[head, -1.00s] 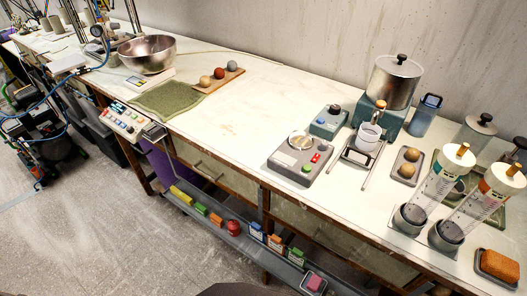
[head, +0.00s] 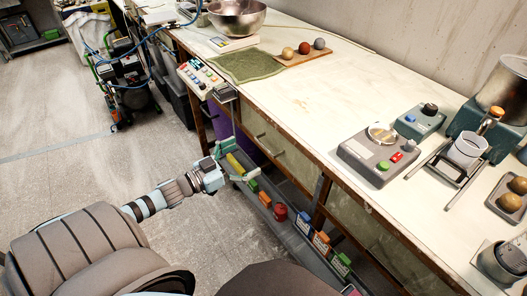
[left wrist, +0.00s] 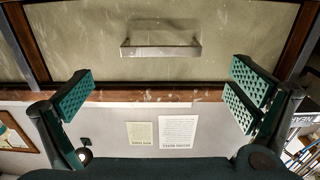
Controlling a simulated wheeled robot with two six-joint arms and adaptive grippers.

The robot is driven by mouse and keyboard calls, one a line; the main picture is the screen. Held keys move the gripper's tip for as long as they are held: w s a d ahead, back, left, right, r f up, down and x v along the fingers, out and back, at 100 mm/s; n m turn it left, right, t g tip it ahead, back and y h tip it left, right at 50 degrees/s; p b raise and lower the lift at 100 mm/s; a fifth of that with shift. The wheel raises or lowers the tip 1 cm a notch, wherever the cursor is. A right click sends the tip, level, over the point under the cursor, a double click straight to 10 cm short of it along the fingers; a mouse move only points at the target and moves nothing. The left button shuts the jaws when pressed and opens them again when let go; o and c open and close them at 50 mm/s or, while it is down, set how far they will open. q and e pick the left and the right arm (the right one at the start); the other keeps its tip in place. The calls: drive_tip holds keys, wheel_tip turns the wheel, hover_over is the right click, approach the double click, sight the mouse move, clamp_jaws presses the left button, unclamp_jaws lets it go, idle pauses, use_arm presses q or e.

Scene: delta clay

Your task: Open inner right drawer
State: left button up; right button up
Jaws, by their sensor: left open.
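My left gripper (head: 232,162) is open and empty, out in front of the bench above the narrow shelf. In the left wrist view its two green-padded jaws (left wrist: 160,95) stand wide apart. A pale greenish drawer front (left wrist: 75,45) with a bar handle (left wrist: 160,50) lies ahead of it, the handle centred between the jaws but apart from them. In the head view a drawer front (head: 282,153) shows just right of the gripper, and another drawer front (head: 350,208) lies further right. Both look closed. I cannot tell which one is the inner right drawer. My right gripper is not in view.
The narrow grey shelf (head: 297,243) below the drawers holds several coloured blocks and a red item (head: 280,212). A button panel (head: 200,78) juts at the bench's left end. Open floor (head: 120,170) lies left of the bench.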

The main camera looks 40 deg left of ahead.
sight(264, 147)
use_arm(q)
drive_tip(key=b+x, duration=0.1)
drive_tip(key=x, duration=0.6)
drive_tip(key=shift+w+f, duration=0.1)
drive_tip(key=shift+c, duration=0.4)
drive_tip(key=c, duration=1.5)
